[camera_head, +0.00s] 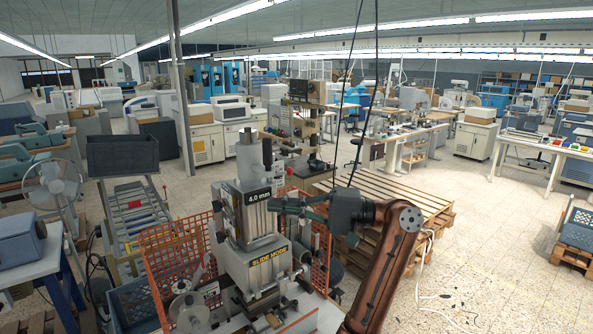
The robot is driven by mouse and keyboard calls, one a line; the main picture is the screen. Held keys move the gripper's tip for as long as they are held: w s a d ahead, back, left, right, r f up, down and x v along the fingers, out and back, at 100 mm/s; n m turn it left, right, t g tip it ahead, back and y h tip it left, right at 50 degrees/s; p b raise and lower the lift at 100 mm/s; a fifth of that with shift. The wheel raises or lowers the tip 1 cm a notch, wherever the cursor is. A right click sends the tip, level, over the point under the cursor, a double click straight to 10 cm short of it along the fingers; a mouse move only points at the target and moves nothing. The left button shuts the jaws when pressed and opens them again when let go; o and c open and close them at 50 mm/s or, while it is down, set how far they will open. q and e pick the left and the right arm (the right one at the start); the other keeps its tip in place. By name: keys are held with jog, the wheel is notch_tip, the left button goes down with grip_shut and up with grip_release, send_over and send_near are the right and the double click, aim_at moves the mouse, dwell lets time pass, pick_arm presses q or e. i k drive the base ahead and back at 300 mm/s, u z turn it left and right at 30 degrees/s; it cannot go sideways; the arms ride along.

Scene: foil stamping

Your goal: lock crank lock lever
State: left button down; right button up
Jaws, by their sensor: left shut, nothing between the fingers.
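My left gripper (277,206) is shut and empty. A dark upright handle (267,152) rises from the machine's top. The crank lock lever is too small or hidden to make out. My right gripper is not in view.
An orange mesh guard (178,258) stands around the machine. A wooden pallet stack (418,196) lies behind my arm. A roller conveyor (134,212) and a fan (57,187) are on the left. The floor at the right is mostly open.

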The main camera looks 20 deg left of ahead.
aim_at(289, 170)
jog(key=i, duration=1)
